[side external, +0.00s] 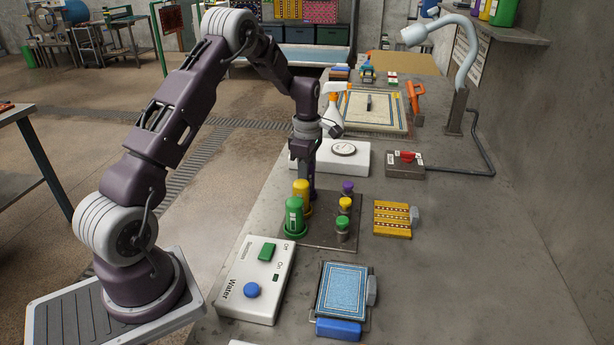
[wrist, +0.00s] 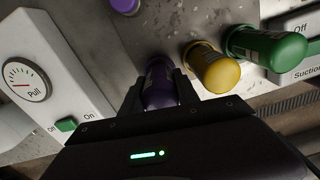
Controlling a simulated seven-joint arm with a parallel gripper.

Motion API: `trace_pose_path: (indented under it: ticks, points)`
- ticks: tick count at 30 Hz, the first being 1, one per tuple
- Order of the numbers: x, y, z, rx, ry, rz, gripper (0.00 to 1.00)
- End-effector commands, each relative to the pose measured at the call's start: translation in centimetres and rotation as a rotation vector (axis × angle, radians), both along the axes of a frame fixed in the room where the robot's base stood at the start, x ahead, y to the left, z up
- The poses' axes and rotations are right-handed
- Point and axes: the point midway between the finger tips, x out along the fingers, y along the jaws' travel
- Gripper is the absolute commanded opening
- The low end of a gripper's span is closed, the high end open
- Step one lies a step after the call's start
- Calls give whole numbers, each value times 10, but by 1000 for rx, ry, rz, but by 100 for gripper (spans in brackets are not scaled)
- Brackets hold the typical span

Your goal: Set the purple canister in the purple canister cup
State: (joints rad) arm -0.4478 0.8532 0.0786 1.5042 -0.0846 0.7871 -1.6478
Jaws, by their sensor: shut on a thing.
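My gripper (side external: 301,164) points down at the far end of the canister row. It is shut on the purple canister (wrist: 160,86), which sits between the two fingers in the wrist view. In the side view a narrow strip of the purple canister (side external: 312,182) shows beside the gripper, behind the yellow canister. Its lower end is hidden, so I cannot tell whether it is seated or held just above the plate. The purple canister cup cannot be made out.
The yellow canister (side external: 301,196) and green canister (side external: 295,216) stand upright close by on the metal plate (side external: 326,240). Small purple (side external: 347,186), yellow (side external: 345,203) and green (side external: 342,221) capped pieces stand to their right. A white gauge box (side external: 325,157) lies behind; a white water switch box (side external: 257,280) is in front.

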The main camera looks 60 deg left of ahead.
Motion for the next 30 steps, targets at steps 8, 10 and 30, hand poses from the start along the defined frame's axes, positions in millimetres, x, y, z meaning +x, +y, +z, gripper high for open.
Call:
trace_pose_path:
  ticks: [8,10,30]
  points:
    - [0,0,-4,0,0,0,1]
    - [0,0,-5,0,0,0,1]
    - [1,0,33,3,-3,-2,62]
